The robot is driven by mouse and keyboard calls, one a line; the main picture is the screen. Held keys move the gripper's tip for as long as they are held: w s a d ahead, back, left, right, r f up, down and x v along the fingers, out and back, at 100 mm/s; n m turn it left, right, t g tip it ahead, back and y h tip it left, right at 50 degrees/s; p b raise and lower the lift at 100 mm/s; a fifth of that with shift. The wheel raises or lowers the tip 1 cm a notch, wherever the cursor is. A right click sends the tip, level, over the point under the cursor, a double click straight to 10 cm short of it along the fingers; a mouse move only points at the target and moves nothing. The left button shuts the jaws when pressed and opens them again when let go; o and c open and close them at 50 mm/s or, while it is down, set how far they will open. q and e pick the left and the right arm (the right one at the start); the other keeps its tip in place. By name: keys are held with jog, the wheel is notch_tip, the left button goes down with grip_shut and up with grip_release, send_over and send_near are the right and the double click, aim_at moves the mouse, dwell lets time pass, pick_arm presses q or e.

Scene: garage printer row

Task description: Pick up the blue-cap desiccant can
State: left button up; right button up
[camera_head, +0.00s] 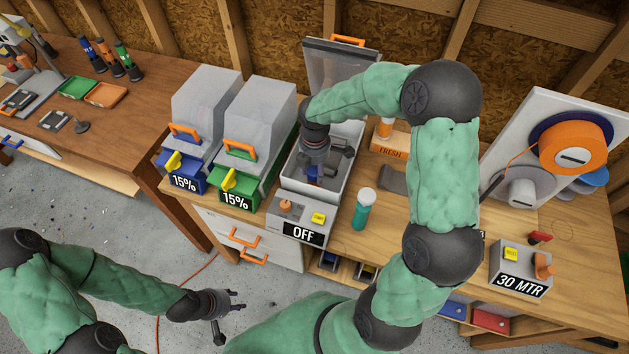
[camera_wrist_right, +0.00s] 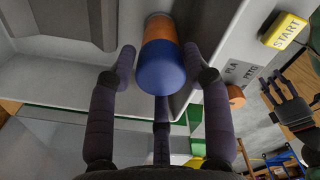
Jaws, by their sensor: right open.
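The desiccant can (camera_wrist_right: 161,62) has an orange body and a blue cap. In the right wrist view it is inside a grey-walled box, with its cap toward my palm. In the head view my right gripper (camera_head: 314,176) reaches down into the open dryer box (camera_head: 281,183) above the OFF panel, largely hiding the can. My right gripper is open, its fingers on both sides of the can with slight gaps visible. My left gripper (camera_head: 232,305) is open and empty, low in front of the bench; it also shows in the right wrist view (camera_wrist_right: 283,88).
Two lidded boxes marked 15% (camera_head: 206,105) stand left of the dryer. The raised lid (camera_head: 340,66) is at the back. A spool machine (camera_head: 545,135) stands far right.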

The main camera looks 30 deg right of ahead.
jog(key=shift+f, duration=0.8)
jog(key=shift+r, duration=0.1)
grip_shut()
